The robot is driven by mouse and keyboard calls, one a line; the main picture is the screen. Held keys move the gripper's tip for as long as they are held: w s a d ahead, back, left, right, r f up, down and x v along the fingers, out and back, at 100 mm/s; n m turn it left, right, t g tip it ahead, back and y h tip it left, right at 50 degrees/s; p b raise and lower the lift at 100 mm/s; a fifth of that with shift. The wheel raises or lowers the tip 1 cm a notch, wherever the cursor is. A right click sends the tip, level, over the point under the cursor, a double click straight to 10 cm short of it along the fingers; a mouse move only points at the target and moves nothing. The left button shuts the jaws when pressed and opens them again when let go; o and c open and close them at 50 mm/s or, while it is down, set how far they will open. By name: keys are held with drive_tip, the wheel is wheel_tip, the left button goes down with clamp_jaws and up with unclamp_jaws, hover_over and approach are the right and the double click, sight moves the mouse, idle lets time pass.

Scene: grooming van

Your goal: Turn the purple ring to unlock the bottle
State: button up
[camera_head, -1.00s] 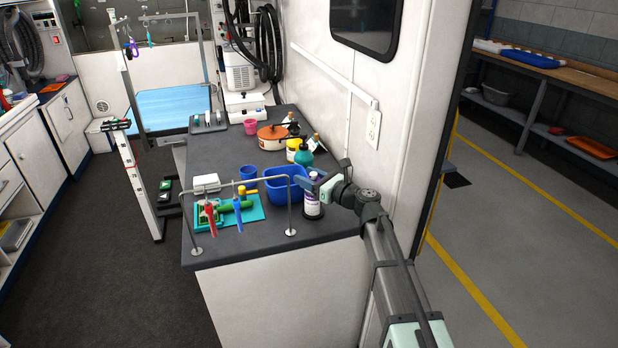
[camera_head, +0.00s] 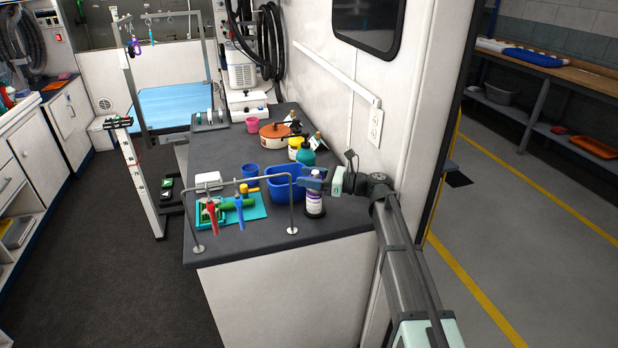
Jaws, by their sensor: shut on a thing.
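The bottle (camera_head: 314,204), white with a dark purple label, stands upright on a dark round base near the right front of the grey counter (camera_head: 345,217). My gripper (camera_head: 313,182) reaches in from the right at the bottle's top. Its blue-grey fingers are shut on the bottle's purple ring. The fingers hide most of the ring and the bottle's top, so how far the ring is turned cannot be seen.
A blue bin (camera_head: 283,187) stands close left of the bottle. A metal rail (camera_head: 292,205) holding red and blue tools stands in front. A teal bottle (camera_head: 306,155) and yellow container (camera_head: 295,146) stand behind. The wall is close on the right.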

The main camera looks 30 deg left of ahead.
drive_tip(key=o, duration=1)
drive_tip(key=shift+r, duration=0.1)
wheel_tip(320, 180, up, 10)
drive_tip(key=shift+f, duration=0.1)
